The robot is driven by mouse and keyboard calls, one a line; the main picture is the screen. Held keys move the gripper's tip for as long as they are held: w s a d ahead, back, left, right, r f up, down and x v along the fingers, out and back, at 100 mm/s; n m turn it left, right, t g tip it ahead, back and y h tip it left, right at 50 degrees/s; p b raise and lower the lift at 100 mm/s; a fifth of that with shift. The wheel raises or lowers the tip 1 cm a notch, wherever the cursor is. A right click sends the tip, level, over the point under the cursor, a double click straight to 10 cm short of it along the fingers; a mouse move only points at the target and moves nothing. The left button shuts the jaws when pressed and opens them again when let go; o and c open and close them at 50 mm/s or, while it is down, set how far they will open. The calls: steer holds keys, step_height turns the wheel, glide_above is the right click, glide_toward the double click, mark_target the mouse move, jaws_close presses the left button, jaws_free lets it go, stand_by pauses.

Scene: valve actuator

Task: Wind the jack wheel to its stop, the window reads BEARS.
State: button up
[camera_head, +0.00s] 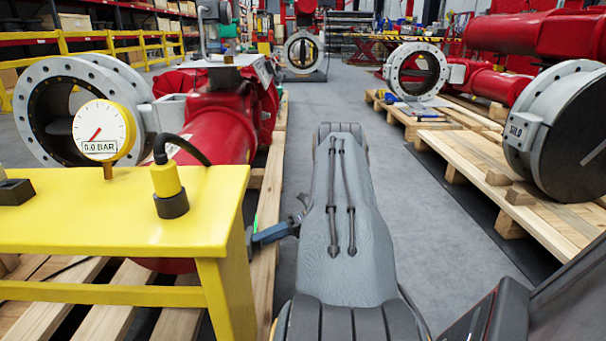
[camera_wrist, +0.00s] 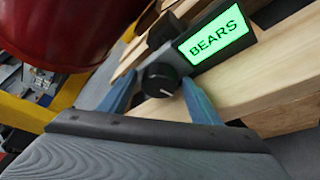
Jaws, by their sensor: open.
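The display window (camera_wrist: 215,41) is lit green in the wrist view and reads BEARS. Its dark housing is tilted in the picture. A black round knob (camera_wrist: 160,79), which looks like the jack wheel, sits below and left of the window. My gripper (camera_wrist: 160,95) is open, with one blue finger to the left of the knob and one to the right. I cannot tell whether either finger touches it. In the head view, a blue finger of my gripper (camera_head: 272,234) shows beside the pallet, and the knob is hidden.
A red valve actuator (camera_head: 215,125) lies on a wooden pallet at left. A yellow bench (camera_head: 100,220) with a gauge (camera_head: 103,130) reading 0.0 BAR stands in front of it. Another pallet (camera_head: 490,165) with valves is at right. The grey floor between is clear beyond my arm.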

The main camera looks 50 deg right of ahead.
steer(key=shift+s+r+n+h+p, duration=0.1)
steer(key=shift+r+n+h+p, duration=0.2)
steer(key=shift+n+h+p, duration=0.6)
steer(key=shift+s+a+n+t+h, duration=0.15)
steer(key=shift+n+t+h, duration=0.25)
steer(key=shift+n, duration=0.8)
steer(key=shift+a+n+t+h, duration=0.15)
steer(key=shift+n+t+h, duration=0.3)
steer(key=shift+n, duration=0.45)
steer(key=n+t+h+b, duration=0.1)
steer(key=n+b, duration=0.1)
steer(key=shift+s+a+f+b, duration=0.1)
steer(key=shift+s+a+b, duration=0.05)
steer(key=shift+b, duration=0.15)
steer(key=a+r+p+v, duration=0.1)
steer(key=p+v, duration=0.4)
steer(key=v, duration=0.3)
steer(key=s+r+p, duration=0.3)
steer(key=r+p, duration=0.7)
steer(key=r, duration=0.1)
steer(key=s+r+p, duration=0.4)
steer(key=r+p, duration=0.7)
steer(key=shift+s+d, duration=0.3)
